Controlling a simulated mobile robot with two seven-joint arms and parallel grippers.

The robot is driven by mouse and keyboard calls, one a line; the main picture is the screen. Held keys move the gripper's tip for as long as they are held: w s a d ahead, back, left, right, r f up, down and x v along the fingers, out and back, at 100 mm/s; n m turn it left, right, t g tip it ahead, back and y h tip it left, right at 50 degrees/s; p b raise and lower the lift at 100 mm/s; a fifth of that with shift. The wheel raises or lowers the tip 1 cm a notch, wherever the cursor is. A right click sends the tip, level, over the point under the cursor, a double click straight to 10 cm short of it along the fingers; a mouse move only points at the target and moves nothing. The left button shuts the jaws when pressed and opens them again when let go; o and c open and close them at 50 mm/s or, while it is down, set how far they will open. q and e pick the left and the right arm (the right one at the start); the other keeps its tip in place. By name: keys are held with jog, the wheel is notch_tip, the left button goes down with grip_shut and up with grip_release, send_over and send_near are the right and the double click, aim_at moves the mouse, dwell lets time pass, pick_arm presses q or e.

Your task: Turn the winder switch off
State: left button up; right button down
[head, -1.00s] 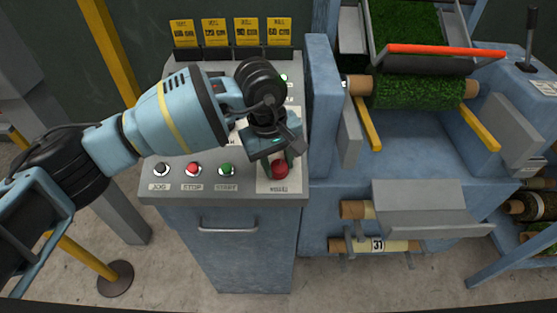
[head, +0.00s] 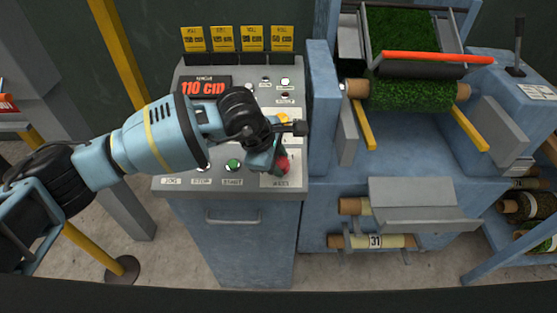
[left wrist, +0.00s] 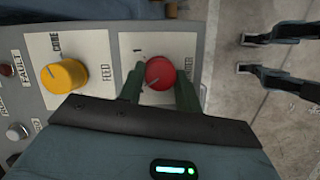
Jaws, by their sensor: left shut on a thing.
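The red winder switch (head: 283,163) is a round knob at the lower right of the grey control panel (head: 180,183). In the left wrist view the knob (left wrist: 160,72) sits between two green fingers, and a pale pointer mark on it faces lower left. A "1" is printed beside it; its label is partly covered. My left gripper (head: 277,160) reaches in from the left and is shut on the knob (left wrist: 159,86).
A yellow feed knob (left wrist: 64,76) is beside the switch. A green button (head: 233,165) is left of my gripper. A blue machine with a turf roll (head: 415,94) stands right of the panel.

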pick_arm(q)
jog(key=shift+n+t, duration=0.4)
jog(key=shift+n, duration=0.8)
jog(key=o, duration=1)
jog(key=shift+c, duration=0.2)
jog(key=v, duration=0.8)
jog(key=shift+f, duration=0.1)
